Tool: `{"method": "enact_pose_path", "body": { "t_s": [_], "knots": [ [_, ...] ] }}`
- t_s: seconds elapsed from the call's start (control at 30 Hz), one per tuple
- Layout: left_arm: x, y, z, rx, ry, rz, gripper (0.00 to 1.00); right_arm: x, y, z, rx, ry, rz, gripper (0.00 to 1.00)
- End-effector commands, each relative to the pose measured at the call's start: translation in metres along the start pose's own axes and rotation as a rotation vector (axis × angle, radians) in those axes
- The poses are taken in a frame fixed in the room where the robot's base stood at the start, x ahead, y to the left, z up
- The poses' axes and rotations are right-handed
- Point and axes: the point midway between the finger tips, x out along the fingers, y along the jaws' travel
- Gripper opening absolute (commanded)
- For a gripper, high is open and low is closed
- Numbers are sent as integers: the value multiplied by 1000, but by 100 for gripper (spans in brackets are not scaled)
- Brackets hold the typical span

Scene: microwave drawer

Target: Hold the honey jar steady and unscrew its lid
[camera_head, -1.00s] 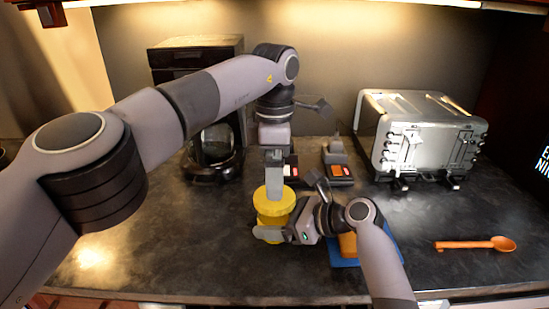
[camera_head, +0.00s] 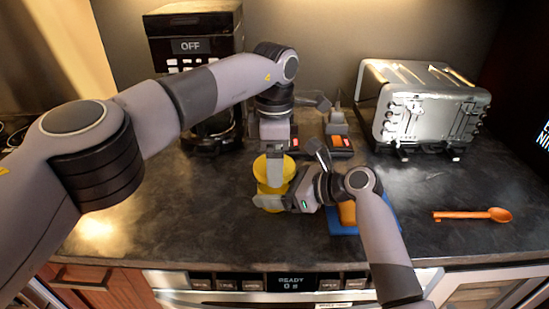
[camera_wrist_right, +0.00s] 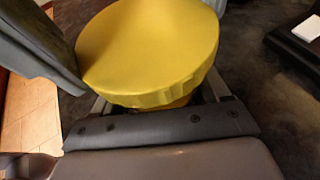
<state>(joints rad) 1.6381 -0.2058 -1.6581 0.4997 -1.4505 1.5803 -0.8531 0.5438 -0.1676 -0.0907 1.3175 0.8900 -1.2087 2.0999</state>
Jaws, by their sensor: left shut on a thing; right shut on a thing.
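The honey jar (camera_head: 270,204) stands on the dark counter, yellow, with a wide yellow lid (camera_head: 260,172) on top. The lid fills the middle of the right wrist view (camera_wrist_right: 150,50); the jar body under it is mostly hidden there. My left gripper (camera_head: 274,174) reaches down from above and is shut on the lid, with a grey finger across its side. My right gripper (camera_head: 276,201) comes from the right, below the lid, and is shut on the jar body. The jar looks upright. I cannot tell whether the lid is loose.
A blue mat (camera_head: 340,228) with an orange block (camera_head: 347,211) lies just right, partly behind my right arm. An orange spoon (camera_head: 473,214) lies farther right. A toaster (camera_head: 425,112) and a coffee maker (camera_head: 195,38) stand at the back. The front left counter is clear.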

Motion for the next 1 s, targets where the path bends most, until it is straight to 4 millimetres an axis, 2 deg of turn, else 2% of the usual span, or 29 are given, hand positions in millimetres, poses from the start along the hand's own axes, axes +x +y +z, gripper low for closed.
{"method": "enact_pose_path", "body": {
  "t_s": [0.27,1.0],
  "knots": [
    [0,0,0,-244,0,0,48,0,0,0,1,0,-1,0],
    [-3,0,0,-242,0,0,47,0,0,0,0,0,-1,0]
  ]
}}
